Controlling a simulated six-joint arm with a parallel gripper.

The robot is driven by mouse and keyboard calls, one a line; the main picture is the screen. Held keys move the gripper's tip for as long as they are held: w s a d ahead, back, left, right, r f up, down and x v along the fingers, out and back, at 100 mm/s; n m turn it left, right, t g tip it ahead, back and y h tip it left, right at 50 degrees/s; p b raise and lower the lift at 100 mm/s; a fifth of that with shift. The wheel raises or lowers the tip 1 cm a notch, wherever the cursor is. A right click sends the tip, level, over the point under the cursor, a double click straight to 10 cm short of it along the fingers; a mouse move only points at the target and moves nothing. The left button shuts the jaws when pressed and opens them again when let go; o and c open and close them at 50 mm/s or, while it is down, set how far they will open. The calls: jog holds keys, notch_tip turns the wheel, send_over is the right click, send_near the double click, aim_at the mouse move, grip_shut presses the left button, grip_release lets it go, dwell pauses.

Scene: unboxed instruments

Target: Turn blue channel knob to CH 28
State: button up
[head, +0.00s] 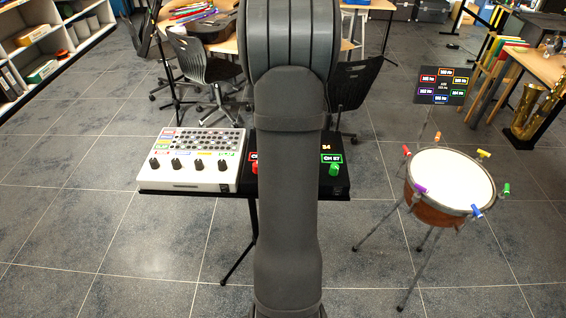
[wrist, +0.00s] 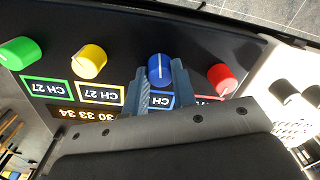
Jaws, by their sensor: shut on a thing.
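The blue channel knob (wrist: 159,68) shows in the wrist view, upside down to the camera, with a white pointer line on its face. My gripper (wrist: 162,75) is shut on it, with one finger on each side. The blue-framed channel label (wrist: 158,100) beside the knob is mostly hidden by the fingers, so its number cannot be read. In the head view my arm covers the blue knob and the gripper. The black panel (wrist: 205,35) carrying the knob stands on a dark stand.
On the same panel are a red knob (wrist: 221,78) close to one finger, a yellow knob (wrist: 89,61) reading CH 27 and a green knob (wrist: 20,52) reading CH 27. A white mixer (head: 195,158) adjoins the panel. A drum (head: 450,183) stands at the right.

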jog(key=o, duration=1)
jog(key=shift+r, duration=0.15)
jog(key=r, duration=1.7)
jog(key=shift+w+d+r, duration=0.1)
jog(key=shift+w+d, duration=0.05)
jog(key=shift+d, duration=0.1)
jog(key=f, duration=1.7)
jog(key=shift+a+f, duration=0.25)
